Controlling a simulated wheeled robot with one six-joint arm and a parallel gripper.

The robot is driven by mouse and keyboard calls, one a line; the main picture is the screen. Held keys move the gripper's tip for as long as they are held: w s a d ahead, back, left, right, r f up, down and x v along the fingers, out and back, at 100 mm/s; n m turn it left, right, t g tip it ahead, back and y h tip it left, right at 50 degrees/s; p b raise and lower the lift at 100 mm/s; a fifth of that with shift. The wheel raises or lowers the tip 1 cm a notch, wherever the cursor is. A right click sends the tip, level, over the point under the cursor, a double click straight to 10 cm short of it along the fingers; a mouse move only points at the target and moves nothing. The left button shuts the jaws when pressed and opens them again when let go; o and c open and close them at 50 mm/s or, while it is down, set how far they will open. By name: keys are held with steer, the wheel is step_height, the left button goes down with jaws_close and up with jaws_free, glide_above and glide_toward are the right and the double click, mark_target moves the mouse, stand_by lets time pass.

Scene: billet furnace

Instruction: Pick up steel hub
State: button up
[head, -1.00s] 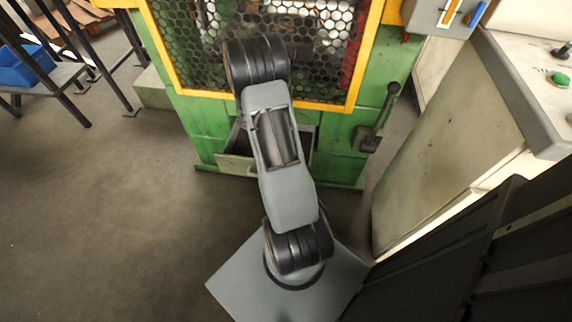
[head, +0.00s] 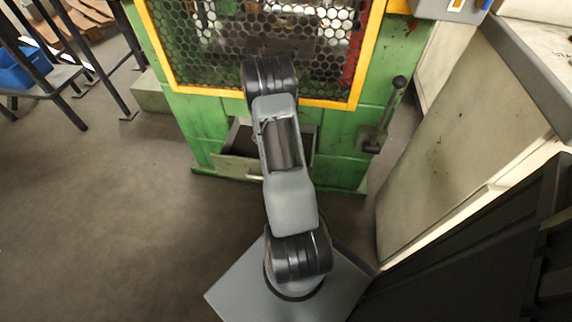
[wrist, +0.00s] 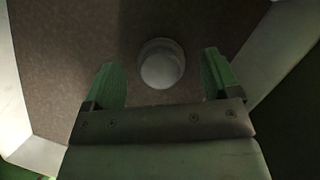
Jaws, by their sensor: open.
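The steel hub (wrist: 161,66) shows in the wrist view as a pale, round, stepped piece on a brown surface. In the head view an open drawer (head: 238,168) sits low in the green machine. My arm covers part of the drawer, and the gripper and hub are hidden there.
The green machine (head: 345,150) has a yellow-framed mesh guard (head: 320,45) and a lever (head: 385,118) at its right. A pale cabinet (head: 460,120) stands at the right. In the wrist view, pale walls (wrist: 275,60) border the brown surface. Open floor lies at the left.

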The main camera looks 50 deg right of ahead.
steer(key=shift+x, duration=0.75)
steer(key=shift+r, duration=0.1)
steer(key=c, duration=1.3)
steer(key=shift+o, duration=0.2)
